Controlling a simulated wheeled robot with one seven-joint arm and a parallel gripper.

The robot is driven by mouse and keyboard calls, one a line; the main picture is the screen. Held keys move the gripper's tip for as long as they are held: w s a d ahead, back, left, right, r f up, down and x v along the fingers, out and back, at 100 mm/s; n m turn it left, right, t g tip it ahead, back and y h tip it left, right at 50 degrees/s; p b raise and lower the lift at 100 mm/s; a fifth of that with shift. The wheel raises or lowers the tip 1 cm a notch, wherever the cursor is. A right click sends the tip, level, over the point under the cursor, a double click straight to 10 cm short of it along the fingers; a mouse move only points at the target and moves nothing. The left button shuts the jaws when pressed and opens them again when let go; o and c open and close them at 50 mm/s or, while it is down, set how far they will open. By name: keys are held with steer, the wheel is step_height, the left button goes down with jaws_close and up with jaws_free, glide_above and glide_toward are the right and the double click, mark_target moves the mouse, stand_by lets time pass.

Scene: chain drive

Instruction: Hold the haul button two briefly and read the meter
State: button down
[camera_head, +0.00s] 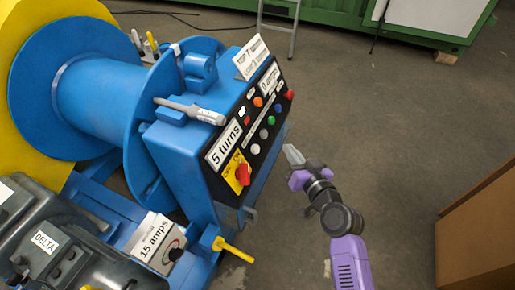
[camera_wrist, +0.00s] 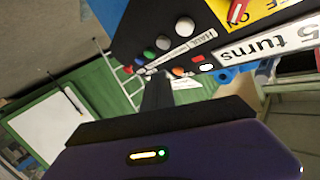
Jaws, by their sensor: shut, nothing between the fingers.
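The black control panel (camera_head: 250,128) is on the sloping face of the blue machine. It carries a row of round buttons: white (camera_head: 255,149), green (camera_head: 271,120), blue (camera_head: 280,110) and red (camera_head: 290,95) among them. A strip beside the row seems to start with "HAUL" in the wrist view (camera_wrist: 196,42); I cannot tell which button is number two. A small dial meter (camera_head: 174,252) sits beside a "15 amps" card; its needle is too small to read. My gripper (camera_head: 290,152) is shut and empty, right of the panel, apart from the buttons. Its fingers show in the wrist view (camera_wrist: 157,88).
A red rotary switch (camera_head: 243,174) sits on a yellow OFF/ON plate at the panel's lower end. A yellow handle (camera_head: 235,250) juts out below. A grey pen-like tool (camera_head: 190,108) lies on the housing. A brown box (camera_head: 480,235) stands at right; the floor between is clear.

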steer(key=w+a+f, duration=0.2)
steer(key=a+f, duration=0.1)
steer(key=a, duration=0.3)
steer(key=shift+w+a+f, duration=0.15)
steer(key=shift+a+f, duration=0.05)
steer(key=shift+a, duration=0.1)
stand_by(1.9)
steer(key=shift+w+a+f, duration=0.15)
steer(key=shift+a, duration=0.1)
steer(key=shift+w+a+f, duration=0.1)
steer(key=shift+a+f, duration=0.15)
steer(key=shift+a, duration=0.2)
stand_by(2.4)
stand_by(0.8)
steer(key=shift+s+d+r, duration=0.25)
steer(key=shift+d+r, duration=0.2)
steer(key=shift+d, duration=0.35)
steer(key=shift+d, duration=0.1)
steer(key=shift+s+d+r+b, duration=0.25)
steer(key=shift+d+r, duration=0.1)
steer(key=shift+d, duration=0.3)
steer(key=shift+s+d+r+b, duration=0.15)
steer(key=shift+s+d+r, duration=0.2)
steer(key=shift+d, duration=0.35)
steer(key=shift+s+d+r+b, duration=0.2)
steer(key=shift+d+r, duration=0.2)
steer(key=shift+d, duration=0.25)
